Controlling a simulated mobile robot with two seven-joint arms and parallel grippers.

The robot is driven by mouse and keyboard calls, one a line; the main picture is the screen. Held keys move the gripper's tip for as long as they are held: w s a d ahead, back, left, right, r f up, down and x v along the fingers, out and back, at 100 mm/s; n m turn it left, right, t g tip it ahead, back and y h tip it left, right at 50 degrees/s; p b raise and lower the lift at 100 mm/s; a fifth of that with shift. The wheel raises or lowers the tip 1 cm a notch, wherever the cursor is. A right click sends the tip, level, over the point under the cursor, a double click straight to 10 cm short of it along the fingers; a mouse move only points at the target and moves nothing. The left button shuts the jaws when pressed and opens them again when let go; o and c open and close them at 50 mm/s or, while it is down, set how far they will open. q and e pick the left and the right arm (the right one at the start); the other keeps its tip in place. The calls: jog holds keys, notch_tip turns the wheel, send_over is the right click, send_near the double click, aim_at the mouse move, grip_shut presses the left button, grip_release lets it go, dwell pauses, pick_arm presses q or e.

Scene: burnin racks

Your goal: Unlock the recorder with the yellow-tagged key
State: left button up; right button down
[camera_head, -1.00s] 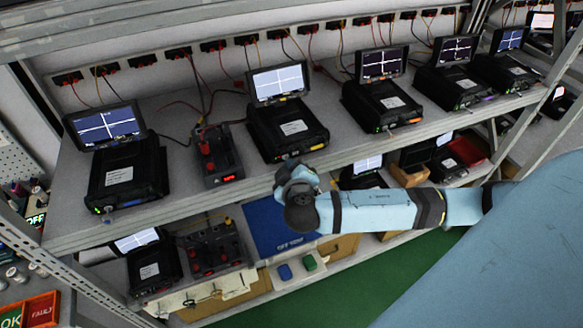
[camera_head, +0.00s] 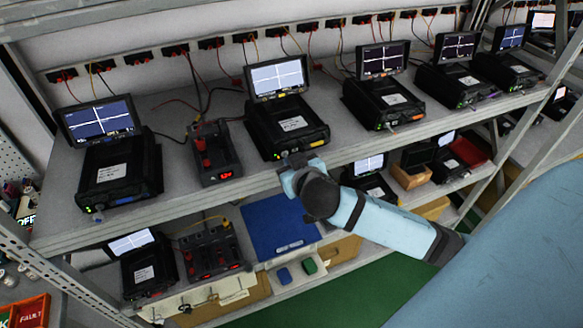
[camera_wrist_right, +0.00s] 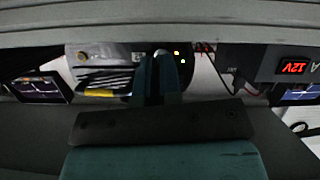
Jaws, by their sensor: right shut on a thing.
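The recorder (camera_head: 286,126) in front of my right arm is a black box with a white label and a raised bright screen (camera_head: 278,78). It stands at the upper shelf's front edge. In the right wrist view its dark body (camera_wrist_right: 112,52) appears upside down, with a yellow strip beside it. My right gripper (camera_head: 291,163) is just in front of and below the recorder's front face. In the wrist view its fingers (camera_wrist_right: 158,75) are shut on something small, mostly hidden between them. I cannot make out a key or yellow tag there. My left gripper is out of view.
A power supply (camera_head: 214,153) with a red display stands left of the recorder. Other recorders line the upper shelf (camera_head: 165,208) on both sides. Below are a blue mat (camera_head: 280,228) and smaller blue and green items. Open room lies in front of the shelf.

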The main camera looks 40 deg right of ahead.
jog(key=shift+s+d+f+m+t+y+p, duration=0.1)
jog(key=shift+m+t+y+p, duration=0.15)
jog(key=shift+m+y+p, duration=0.7)
jog(key=shift+w+d+r+m+t+y, duration=0.1)
jog(key=shift+m+t+y, duration=0.35)
jog(key=shift+m, duration=1)
jog(key=shift+s+d+f+m+t+y+p, duration=0.1)
jog(key=shift+m+y+p, duration=0.4)
jog(key=shift+m+y, duration=0.55)
jog(key=shift+m, duration=0.25)
jog(key=c, duration=1.3)
grip_release()
